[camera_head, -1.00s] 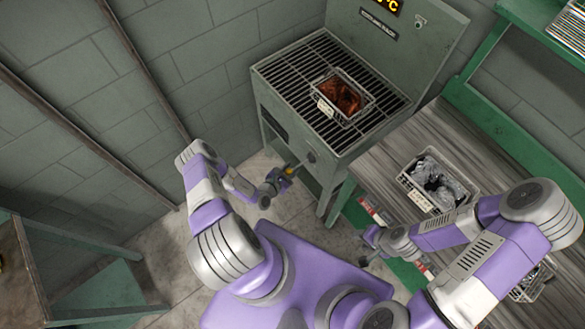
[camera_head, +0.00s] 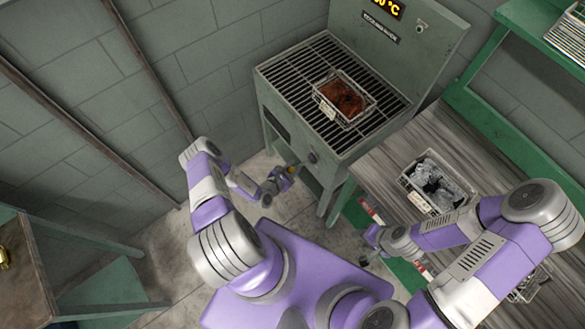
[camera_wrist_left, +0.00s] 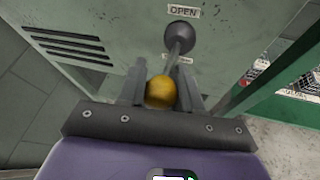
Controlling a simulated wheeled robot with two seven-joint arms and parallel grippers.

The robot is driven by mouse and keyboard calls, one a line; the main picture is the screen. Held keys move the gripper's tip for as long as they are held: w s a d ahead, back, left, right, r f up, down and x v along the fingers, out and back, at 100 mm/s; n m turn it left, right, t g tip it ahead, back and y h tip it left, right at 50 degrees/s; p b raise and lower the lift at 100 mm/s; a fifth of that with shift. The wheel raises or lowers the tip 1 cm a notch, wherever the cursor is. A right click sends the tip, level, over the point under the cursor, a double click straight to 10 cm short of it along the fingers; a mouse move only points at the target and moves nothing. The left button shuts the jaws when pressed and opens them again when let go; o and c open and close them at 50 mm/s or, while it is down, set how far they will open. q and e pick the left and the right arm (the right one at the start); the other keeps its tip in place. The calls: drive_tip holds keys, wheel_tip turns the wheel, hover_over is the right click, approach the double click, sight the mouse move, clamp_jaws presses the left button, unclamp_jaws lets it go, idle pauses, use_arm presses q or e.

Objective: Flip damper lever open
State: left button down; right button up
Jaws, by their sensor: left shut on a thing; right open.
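The damper lever is on the front of the green-grey grill cabinet (camera_head: 335,155). In the left wrist view its rod runs from a dark round pivot (camera_wrist_left: 180,37) down to a yellow knob (camera_wrist_left: 160,92). An "OPEN" label (camera_wrist_left: 183,12) is above the pivot; a second label below it is partly hidden by the rod. My left gripper (camera_wrist_left: 161,88) is shut on the yellow knob, one finger on each side. In the head view the left gripper (camera_head: 284,177) is at the cabinet's lower front. My right gripper (camera_head: 370,249) is open and empty, left of the wooden bench.
A wire basket with brown contents (camera_head: 343,98) sits on the grill grate (camera_head: 300,68). A basket with grey contents (camera_head: 436,185) stands on the wooden bench (camera_head: 385,165). A green-legged table (camera_head: 90,240) is at the left. Floor is free left of the cabinet.

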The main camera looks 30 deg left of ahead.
use_arm(q)
drive_tip(key=shift+w+a+r, duration=0.1)
drive_tip(key=shift+w+r, duration=0.2)
drive_tip(key=c, duration=1)
unclamp_jaws()
drive_tip(key=shift+o, duration=1.1)
drive_tip(key=shift+f, duration=0.1)
drive_tip(key=shift+s, duration=0.1)
drive_tip(key=p+v, duration=0.1)
drive_tip(key=v, duration=0.6)
drive_tip(key=shift+s, duration=0.3)
